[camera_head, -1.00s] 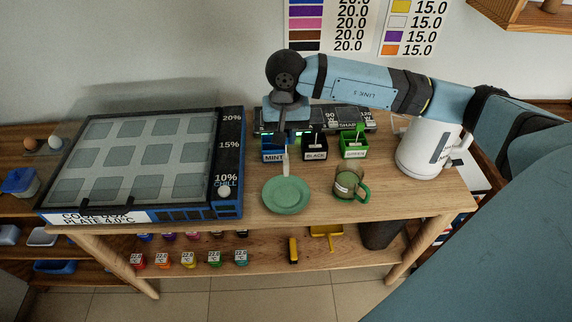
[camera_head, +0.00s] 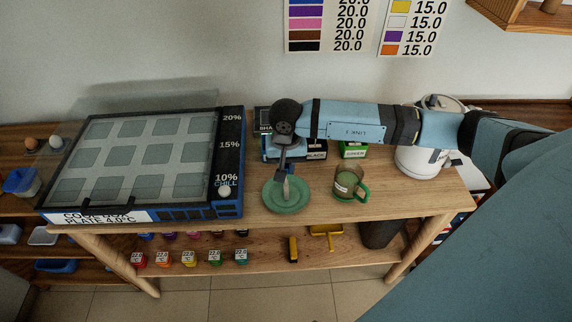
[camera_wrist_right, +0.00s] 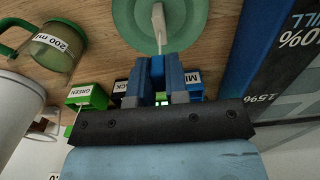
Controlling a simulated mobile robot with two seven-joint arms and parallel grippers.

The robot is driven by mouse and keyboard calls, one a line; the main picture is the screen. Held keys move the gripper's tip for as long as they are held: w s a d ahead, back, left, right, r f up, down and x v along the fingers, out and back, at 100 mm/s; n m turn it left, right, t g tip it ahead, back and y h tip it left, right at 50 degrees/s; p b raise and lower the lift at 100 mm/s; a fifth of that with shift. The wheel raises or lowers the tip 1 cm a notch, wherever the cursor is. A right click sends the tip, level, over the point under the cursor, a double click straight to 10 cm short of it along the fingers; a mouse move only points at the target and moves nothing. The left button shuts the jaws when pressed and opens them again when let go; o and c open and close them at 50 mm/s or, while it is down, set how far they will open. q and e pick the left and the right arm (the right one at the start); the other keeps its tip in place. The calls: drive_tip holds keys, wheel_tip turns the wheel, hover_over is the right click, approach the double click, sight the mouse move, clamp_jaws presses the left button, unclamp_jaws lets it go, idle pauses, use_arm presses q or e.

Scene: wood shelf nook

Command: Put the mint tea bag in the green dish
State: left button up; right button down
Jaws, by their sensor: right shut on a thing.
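My right gripper (camera_head: 283,173) is shut on the pale mint tea bag (camera_head: 286,190), which hangs below its fingertips. In the head view the bag overlaps the green dish (camera_head: 300,203), a round plate on the wooden table. In the right wrist view the gripper (camera_wrist_right: 159,62) points at the near part of the dish (camera_wrist_right: 190,27), with the pale tea bag (camera_wrist_right: 159,28) in front of it. I cannot tell whether the bag touches the dish. The blue MINT box (camera_wrist_right: 194,78) is behind the gripper, partly hidden by it. My left gripper is not in view.
A green mug (camera_head: 347,184) stands right of the dish. The BLACK box (camera_head: 316,156) and GREEN box (camera_head: 353,150) stand behind, with a white kettle (camera_head: 415,160) at the right. A large cold plate unit (camera_head: 140,160) fills the table's left side.

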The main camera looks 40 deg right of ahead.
drive_tip(key=shift+f, duration=0.2)
drive_tip(key=c, duration=1.1)
unclamp_jaws()
drive_tip(key=shift+r, duration=0.1)
